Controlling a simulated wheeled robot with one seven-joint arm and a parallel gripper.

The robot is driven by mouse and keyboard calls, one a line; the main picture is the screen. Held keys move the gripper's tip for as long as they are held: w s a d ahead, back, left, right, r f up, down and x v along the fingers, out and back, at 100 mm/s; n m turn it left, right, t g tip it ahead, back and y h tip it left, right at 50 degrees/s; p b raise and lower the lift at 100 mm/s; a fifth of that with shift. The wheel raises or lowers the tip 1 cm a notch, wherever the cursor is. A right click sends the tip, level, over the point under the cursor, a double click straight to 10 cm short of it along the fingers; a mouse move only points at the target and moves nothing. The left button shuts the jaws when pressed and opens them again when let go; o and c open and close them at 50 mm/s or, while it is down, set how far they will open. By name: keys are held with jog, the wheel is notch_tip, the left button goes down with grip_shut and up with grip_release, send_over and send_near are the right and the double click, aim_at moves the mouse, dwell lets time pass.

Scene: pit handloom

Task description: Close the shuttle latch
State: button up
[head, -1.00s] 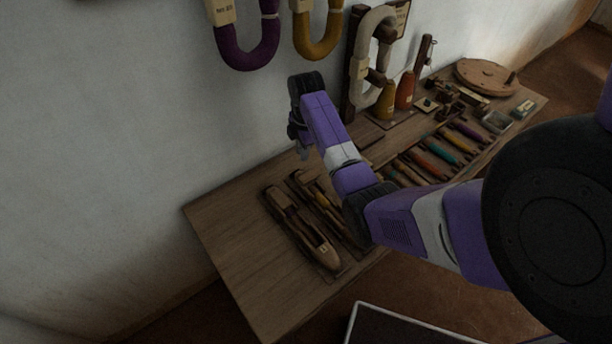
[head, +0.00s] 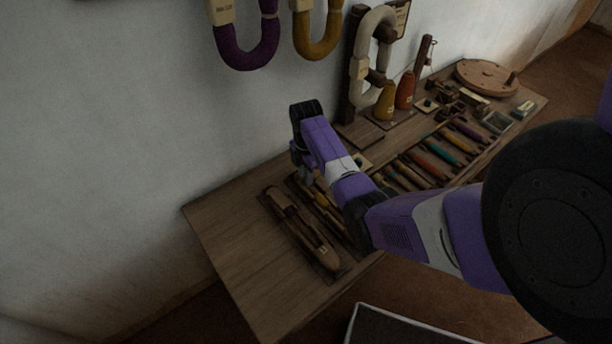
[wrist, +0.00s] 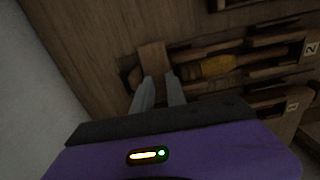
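Two wooden boat shuttles lie side by side on the bench. The near shuttle (head: 318,246) is marked 1 and is fully in view in the head view. The far shuttle, with yellow yarn (wrist: 215,66) in its slot and a 2 tag beside it, is partly behind my arm in the head view. A flat wooden tab (wrist: 152,57), perhaps the latch, sticks up at its left end in the wrist view. My gripper (wrist: 160,80) is over that end, its fingers slightly apart at the tab's lower edge. I cannot tell whether they touch it.
To the right, a rack of coloured bobbins (head: 433,160), yarn cones (head: 405,92) and a round wooden disc (head: 487,76) stand on the bench (head: 236,252). Yarn hanks (head: 246,48) hang on the wall behind. The bench's left end is clear.

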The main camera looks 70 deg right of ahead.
grip_shut()
jog(key=shift+r, duration=0.1)
jog(key=m+p, duration=0.2)
jog(key=m, duration=0.1)
jog(key=shift+r, duration=0.1)
jog(key=m+p, duration=0.2)
jog(key=m, duration=0.3)
jog(key=m+p, duration=0.1)
jog(key=m, duration=0.4)
jog(key=shift+w, duration=0.1)
jog(key=m, duration=0.4)
jog(key=shift+m+p, duration=0.35)
jog(key=shift+m, duration=0.05)
dwell(0.5)
